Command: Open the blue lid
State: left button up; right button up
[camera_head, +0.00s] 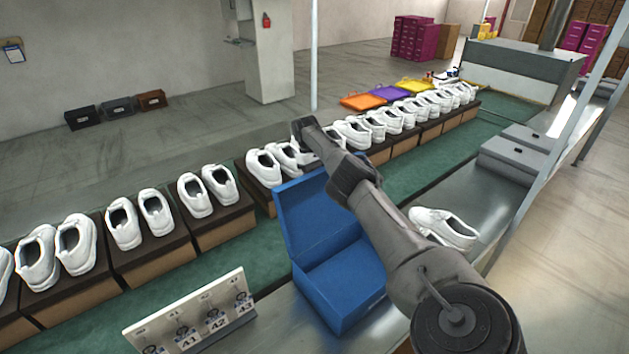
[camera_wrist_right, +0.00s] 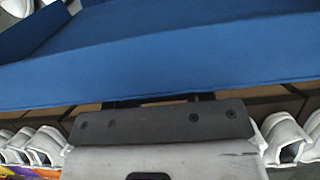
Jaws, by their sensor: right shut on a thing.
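The blue box (camera_head: 345,312) stands on the grey worktop in the lower middle of the head view. Its blue lid (camera_head: 312,225) is raised, standing roughly upright at the box's far side, so the box is open. My right arm comes in from the lower right and reaches over the box to the lid; its fingertips are hidden in the head view. In the right wrist view my right gripper (camera_wrist_right: 160,98) is shut at the edge of the blue lid (camera_wrist_right: 190,70), holding it. My left gripper is not in view.
Rows of white shoes on brown boxes (camera_head: 215,225) line the green belt behind the blue box. A white tag board (camera_head: 195,312) stands at its left. A loose white shoe (camera_head: 445,228) lies on the worktop to the right. Grey boxes (camera_head: 515,158) sit farther back.

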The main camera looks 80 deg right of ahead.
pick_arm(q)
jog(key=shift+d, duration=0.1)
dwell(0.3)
pick_arm(e)
jog(key=o, duration=1.3)
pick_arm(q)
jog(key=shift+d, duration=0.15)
